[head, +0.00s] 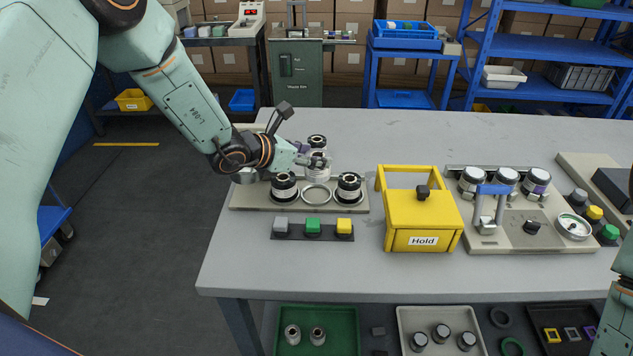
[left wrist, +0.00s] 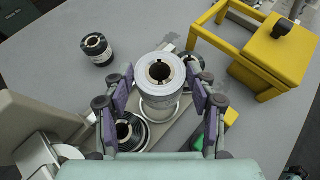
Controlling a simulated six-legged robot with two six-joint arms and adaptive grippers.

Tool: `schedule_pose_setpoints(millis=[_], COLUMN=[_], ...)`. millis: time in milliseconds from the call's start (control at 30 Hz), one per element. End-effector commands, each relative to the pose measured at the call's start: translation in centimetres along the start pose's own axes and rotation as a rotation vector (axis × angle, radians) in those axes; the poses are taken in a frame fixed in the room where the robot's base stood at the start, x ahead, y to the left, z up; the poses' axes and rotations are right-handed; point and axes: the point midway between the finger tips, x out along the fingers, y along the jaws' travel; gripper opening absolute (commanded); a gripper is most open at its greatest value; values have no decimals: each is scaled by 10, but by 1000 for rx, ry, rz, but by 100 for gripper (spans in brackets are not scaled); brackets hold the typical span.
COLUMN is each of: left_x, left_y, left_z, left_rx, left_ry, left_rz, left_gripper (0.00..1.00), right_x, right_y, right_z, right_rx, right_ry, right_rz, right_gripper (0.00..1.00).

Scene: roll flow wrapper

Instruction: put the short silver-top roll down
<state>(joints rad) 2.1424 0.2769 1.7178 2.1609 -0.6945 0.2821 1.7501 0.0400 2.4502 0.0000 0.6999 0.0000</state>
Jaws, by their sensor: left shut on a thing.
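My left gripper (head: 316,161) is shut on a pale roll with a silver top (head: 318,174). In the left wrist view this roll (left wrist: 160,78) stands about upright between the purple finger pads. I cannot tell whether the held roll touches the ring or plate. Another dark roll (head: 317,141) stands behind; it also shows in the left wrist view (left wrist: 97,48). My right gripper is out of view.
Grey, green and yellow buttons (head: 313,227) lie in front of the plate. A yellow frame box marked Hold (head: 422,222) stands to its right. Farther right is a fixture (head: 510,235) with several silver-top rolls and a blue handle.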

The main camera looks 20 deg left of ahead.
Motion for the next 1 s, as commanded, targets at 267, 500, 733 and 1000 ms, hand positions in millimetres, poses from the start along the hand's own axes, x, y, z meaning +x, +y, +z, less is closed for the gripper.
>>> schedule_pose_setpoints(millis=[267,500,733,1000], left_x=[13,30,34,34], left_y=[1,0,0,0], left_z=[-25,-50,-53,-53], left_rx=[1,2,3,2], left_ry=[-2,-1,-2,-1], left_rz=[1,0,0,0], left_gripper=[19,19,19,78], right_x=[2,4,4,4], right_y=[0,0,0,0], right_z=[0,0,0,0], right_rx=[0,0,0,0], right_ry=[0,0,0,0], right_rz=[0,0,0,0], right_gripper=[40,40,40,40])
